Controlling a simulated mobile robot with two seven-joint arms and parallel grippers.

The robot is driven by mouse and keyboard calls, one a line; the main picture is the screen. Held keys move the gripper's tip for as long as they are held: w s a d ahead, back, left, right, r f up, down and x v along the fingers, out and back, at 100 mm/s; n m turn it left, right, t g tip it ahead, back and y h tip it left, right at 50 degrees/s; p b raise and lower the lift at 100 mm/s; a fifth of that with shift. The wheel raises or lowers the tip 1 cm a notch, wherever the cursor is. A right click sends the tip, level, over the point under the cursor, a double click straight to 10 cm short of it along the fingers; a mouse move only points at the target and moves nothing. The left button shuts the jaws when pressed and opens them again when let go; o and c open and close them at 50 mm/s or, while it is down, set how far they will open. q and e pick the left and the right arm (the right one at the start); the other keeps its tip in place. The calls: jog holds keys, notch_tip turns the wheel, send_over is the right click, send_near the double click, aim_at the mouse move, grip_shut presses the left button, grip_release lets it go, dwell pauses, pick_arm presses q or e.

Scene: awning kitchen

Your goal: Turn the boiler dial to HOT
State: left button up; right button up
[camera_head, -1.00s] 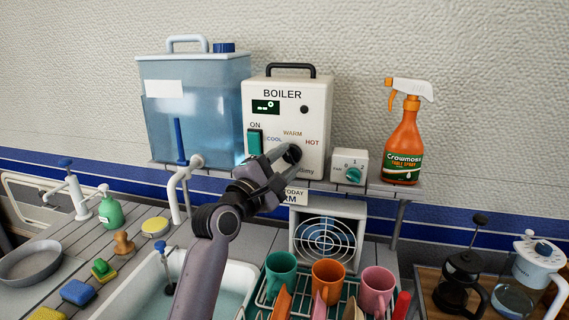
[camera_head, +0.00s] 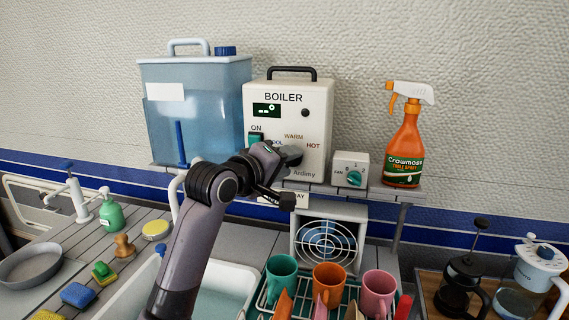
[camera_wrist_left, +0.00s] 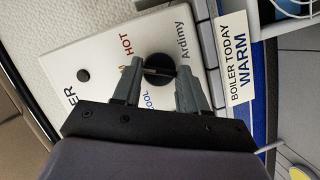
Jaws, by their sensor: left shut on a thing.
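The boiler (camera_head: 314,100) is a cream box with a black top handle, standing on the shelf. COOL, WARM and HOT are printed on its front around a black dial (camera_wrist_left: 158,66). My left gripper (camera_head: 285,176) is at the boiler's front, covering most of the dial in the head view. In the left wrist view my left gripper (camera_wrist_left: 158,80) has one finger on each side of the dial and is shut on it. HOT reads clearly there; WARM is mostly hidden behind a finger. Where the dial points cannot be told. My right gripper is not in view.
A sign reading BOILER TODAY WARM (camera_wrist_left: 240,72) hangs below the boiler. A blue water tank (camera_head: 195,110) stands left, a fan switch box (camera_head: 350,170) and an orange spray bottle (camera_head: 403,145) right. Below are a tap, a sink (camera_head: 230,278), a fan grille (camera_head: 326,242) and mugs (camera_head: 329,274).

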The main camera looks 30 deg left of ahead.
pick_arm(q)
jog(key=m+g+y, duration=0.1)
jog(key=m, duration=0.1)
jog(key=m+y, duration=0.1)
jog(key=m, duration=0.1)
jog(key=shift+d+r+m+g, duration=0.15)
jog(key=shift+r+m+g, duration=0.05)
jog(key=shift+m+g, duration=0.2)
dwell(0.4)
jog(key=o, duration=1.1)
jog(key=shift+w, duration=0.1)
jog(key=shift+c, duration=0.2)
jog(key=v, duration=0.7)
jog(key=shift+b, duration=0.4)
jog(key=shift+d, duration=0.1)
